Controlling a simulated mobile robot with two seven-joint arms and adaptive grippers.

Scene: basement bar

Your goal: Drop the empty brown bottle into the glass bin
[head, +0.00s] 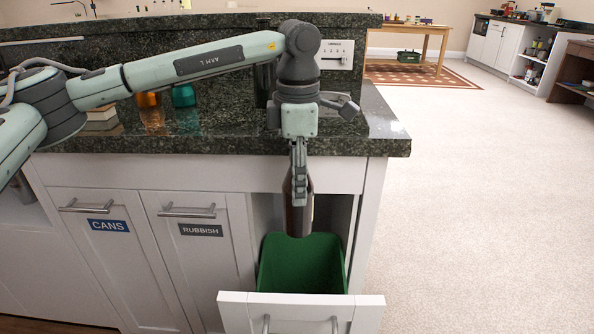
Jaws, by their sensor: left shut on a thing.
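My left gripper (299,178) is in front of the counter and points down. It is shut on a brown bottle (299,215), which hangs roughly upright below the counter edge. A green bin (300,264) sits in a pulled-out drawer with a white front (300,306). The bottle is above the bin's back part, and its lower end overlaps the bin's back edge in the picture. I cannot tell the exact gap between them. The drawer front's label, if any, is not visible. My right gripper is not in view.
Shut cabinet doors labelled CANS (108,225) and RUBBISH (201,230) are left of the drawer. The dark granite counter (200,132) holds an orange cup (148,100) and a teal cup (183,96). Open pale floor (480,200) lies to the right.

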